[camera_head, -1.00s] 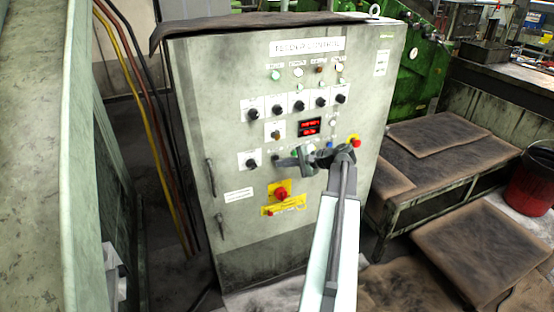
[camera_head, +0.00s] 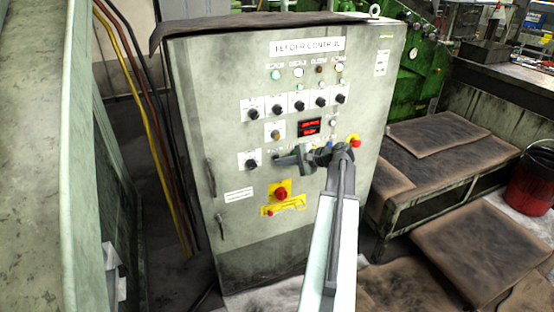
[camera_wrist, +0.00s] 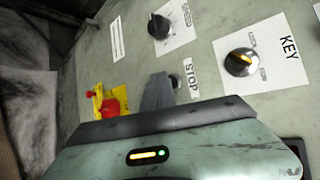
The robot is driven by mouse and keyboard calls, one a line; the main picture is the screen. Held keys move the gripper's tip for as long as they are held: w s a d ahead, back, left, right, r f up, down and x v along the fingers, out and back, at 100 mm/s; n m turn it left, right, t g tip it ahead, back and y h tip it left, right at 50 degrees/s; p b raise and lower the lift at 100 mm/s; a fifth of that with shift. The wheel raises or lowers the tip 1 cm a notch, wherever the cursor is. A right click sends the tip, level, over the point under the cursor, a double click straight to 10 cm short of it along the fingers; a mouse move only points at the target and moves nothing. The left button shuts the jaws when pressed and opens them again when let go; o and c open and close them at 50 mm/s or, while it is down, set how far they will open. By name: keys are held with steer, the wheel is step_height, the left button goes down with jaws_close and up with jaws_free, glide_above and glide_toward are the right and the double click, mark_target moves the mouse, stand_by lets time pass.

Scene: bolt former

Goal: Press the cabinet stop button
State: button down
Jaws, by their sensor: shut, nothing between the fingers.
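The feeder control cabinet (camera_head: 240,185) stands upright in front of me, its panel full of knobs, lamps and buttons. In the wrist view, the STOP label (camera_wrist: 191,77) is beside a small dark stop button (camera_wrist: 176,82), partly hidden by my finger. My gripper (camera_head: 281,160) is shut and empty, with its tips at the panel's lower control row. In the wrist view, the gripper (camera_wrist: 159,82) overlaps the button's left side; I cannot tell whether it touches. In the head view, my gripper hides the stop button.
A red emergency button on a yellow plate (camera_head: 281,194) is below my gripper; another red button (camera_head: 355,142) is at the right. The KEY switch (camera_wrist: 241,62) and a black knob (camera_wrist: 158,25) are close by. Cables (camera_head: 160,135) run left of the cabinet; a low bench (camera_head: 430,145) is right.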

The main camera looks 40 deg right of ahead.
steer(key=shift+w+d, duration=0.15)
steer(key=shift+w, duration=0.25)
stand_by(0.3)
steer(key=shift+s, duration=0.1)
steer(key=shift+s+a, duration=0.25)
steer(key=shift+s, duration=0.45)
steer(key=s, duration=0.1)
steer(key=s+a, duration=0.1)
steer(key=s, duration=0.1)
steer(key=s+a, duration=0.1)
steer(key=shift+s, duration=0.3)
stand_by(0.7)
